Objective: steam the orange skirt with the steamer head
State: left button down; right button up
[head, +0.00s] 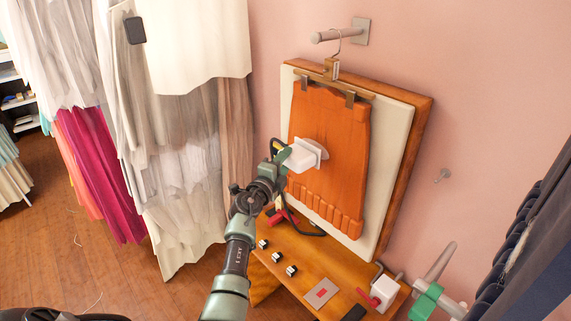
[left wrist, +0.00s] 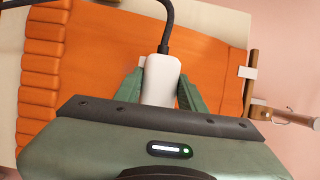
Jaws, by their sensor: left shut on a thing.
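The orange skirt (head: 327,165) hangs by clips from a hanger (head: 333,70) in front of a pale board on the wall. Its lower part has a row of pleats. My left gripper (head: 284,158) is shut on the white steamer head (head: 308,153), whose plate is at the middle of the skirt's left half. I cannot tell whether the plate touches the cloth. In the left wrist view, the green fingers close on both sides of the white steamer handle (left wrist: 160,82), with the orange skirt (left wrist: 100,60) behind it. My right gripper is not clearly in view.
A wooden table (head: 275,243) below the board holds several small clips, a grey pad with a red mark (head: 320,293) and a white device (head: 384,289). A green and grey tool (head: 428,300) is at the lower right. Pale garments hang at left, dark ones (head: 525,240) at right.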

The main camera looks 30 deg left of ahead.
pick_arm(q)
jog(key=shift+r, duration=1.3)
jog(key=shift+r, duration=0.1)
jog(key=shift+r, duration=1.95)
jog(key=shift+r, duration=0.2)
jog(key=shift+r, duration=1.6)
jog(key=shift+s, duration=0.1)
jog(key=s, duration=0.2)
jog(key=s+a, duration=0.2)
jog(key=s, duration=0.1)
jog(key=shift+s, duration=0.3)
